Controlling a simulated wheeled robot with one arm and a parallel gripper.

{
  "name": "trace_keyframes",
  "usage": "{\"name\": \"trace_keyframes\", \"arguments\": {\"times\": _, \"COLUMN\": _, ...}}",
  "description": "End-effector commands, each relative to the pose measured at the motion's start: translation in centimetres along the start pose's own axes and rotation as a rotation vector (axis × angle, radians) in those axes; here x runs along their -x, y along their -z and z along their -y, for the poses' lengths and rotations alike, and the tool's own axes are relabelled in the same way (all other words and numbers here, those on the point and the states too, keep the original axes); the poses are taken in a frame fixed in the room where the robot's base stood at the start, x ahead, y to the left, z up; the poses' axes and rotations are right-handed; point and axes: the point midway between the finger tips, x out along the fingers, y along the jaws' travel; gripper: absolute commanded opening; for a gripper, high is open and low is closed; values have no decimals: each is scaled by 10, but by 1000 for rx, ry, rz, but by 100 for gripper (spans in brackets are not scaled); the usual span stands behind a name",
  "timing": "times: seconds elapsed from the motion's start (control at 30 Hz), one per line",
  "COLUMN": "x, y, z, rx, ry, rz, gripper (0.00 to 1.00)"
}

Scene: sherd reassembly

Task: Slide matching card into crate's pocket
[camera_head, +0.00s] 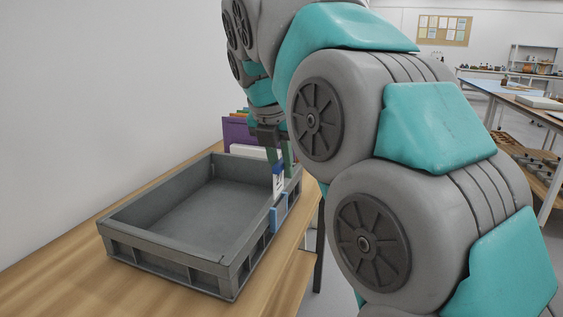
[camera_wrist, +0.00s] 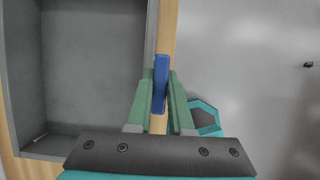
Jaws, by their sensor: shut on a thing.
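The grey crate (camera_head: 165,261) stands on the wooden table, empty inside as far as I see. A blue pocket (camera_head: 279,213) is on the crate's right outer side. My gripper (camera_head: 279,163) is above that side, pointing down. Its green fingers are shut on a white and blue card (camera_head: 278,183), held upright above the pocket. I cannot tell whether the card's lower edge touches the pocket. In the wrist view, my gripper (camera_wrist: 162,100) has a blue edge (camera_wrist: 160,84) between its fingers, beside the crate's rim (camera_wrist: 151,40).
Behind the crate stand upright coloured sheets, a purple one (camera_head: 236,133) in front, and a white piece (camera_head: 246,152). A wall runs along the left. The table (camera_head: 60,288) has a free strip before the crate; its right edge is close to the pocket side.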

Motion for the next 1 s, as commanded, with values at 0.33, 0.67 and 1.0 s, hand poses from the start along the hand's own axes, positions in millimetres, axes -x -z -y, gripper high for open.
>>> {"name": "trace_keyframes", "arguments": {"times": 0.33, "x": 0, "y": 0, "z": 0, "rx": 0, "ry": 0, "rz": 0, "gripper": 0}}
{"name": "trace_keyframes", "arguments": {"times": 0.67, "x": -3, "y": 1, "z": 0, "rx": 1, "ry": 1, "rz": -1, "gripper": 0}}
{"name": "trace_keyframes", "arguments": {"times": 1.0, "x": -14, "y": 5, "z": 0, "rx": 2, "ry": 1, "rz": 0, "gripper": 0}}
